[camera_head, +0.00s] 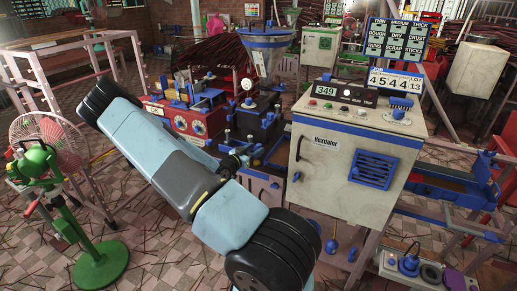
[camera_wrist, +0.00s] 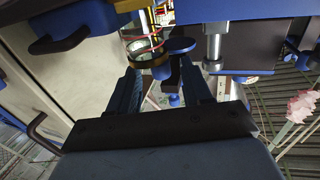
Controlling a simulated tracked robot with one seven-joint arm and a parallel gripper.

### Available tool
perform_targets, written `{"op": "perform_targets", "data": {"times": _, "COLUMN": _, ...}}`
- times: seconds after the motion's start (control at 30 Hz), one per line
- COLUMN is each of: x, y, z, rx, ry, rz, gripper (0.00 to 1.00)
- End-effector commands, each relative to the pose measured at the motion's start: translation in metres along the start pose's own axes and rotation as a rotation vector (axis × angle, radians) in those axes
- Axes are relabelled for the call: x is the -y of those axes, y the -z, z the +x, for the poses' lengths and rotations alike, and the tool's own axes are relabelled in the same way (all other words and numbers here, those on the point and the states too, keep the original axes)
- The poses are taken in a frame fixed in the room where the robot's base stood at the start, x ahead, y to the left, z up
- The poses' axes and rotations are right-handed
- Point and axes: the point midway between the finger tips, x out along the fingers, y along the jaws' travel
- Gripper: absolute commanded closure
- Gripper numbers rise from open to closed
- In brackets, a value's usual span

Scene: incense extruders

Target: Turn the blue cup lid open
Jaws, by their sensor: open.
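In the wrist view, a small round blue disc (camera_wrist: 181,45), which looks like the cup lid, sits just beyond my fingertips, slightly right of the middle. A dark ring-shaped part with a yellowish edge (camera_wrist: 148,57) is beside it on the left. I cannot tell whether the disc covers a cup opening. In the head view my gripper (camera_head: 238,160) reaches the machine's left side, and the lid is not clear there.
A pale control cabinet (camera_head: 342,165) with a blue vent stands close right of my gripper. A red machine box (camera_head: 190,122) is behind my arm. A metal post (camera_wrist: 213,45) is close right of the disc. A green fan (camera_head: 70,205) stands left.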

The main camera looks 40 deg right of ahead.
Motion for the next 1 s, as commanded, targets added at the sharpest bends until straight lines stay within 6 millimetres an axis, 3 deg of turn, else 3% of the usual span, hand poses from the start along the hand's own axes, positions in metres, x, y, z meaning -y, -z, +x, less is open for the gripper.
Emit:
{"op": "perform_targets", "data": {"times": 0.3, "x": 0.000, "y": 0.000, "z": -0.064, "rx": 0.001, "ry": 0.002, "rz": 0.000, "gripper": 0.51}}
{"op": "perform_targets", "data": {"times": 0.5, "x": 0.000, "y": -0.001, "z": -0.092, "rx": 0.001, "ry": 0.001, "rz": -0.001, "gripper": 0.51}}
{"op": "perform_targets", "data": {"times": 0.7, "x": -0.001, "y": -0.001, "z": -0.103, "rx": 0.000, "ry": 0.000, "rz": 0.000, "gripper": 0.51}}
{"op": "perform_targets", "data": {"times": 1.0, "x": -0.001, "y": -0.001, "z": -0.104, "rx": 0.000, "ry": -0.001, "rz": -0.001, "gripper": 0.51}}
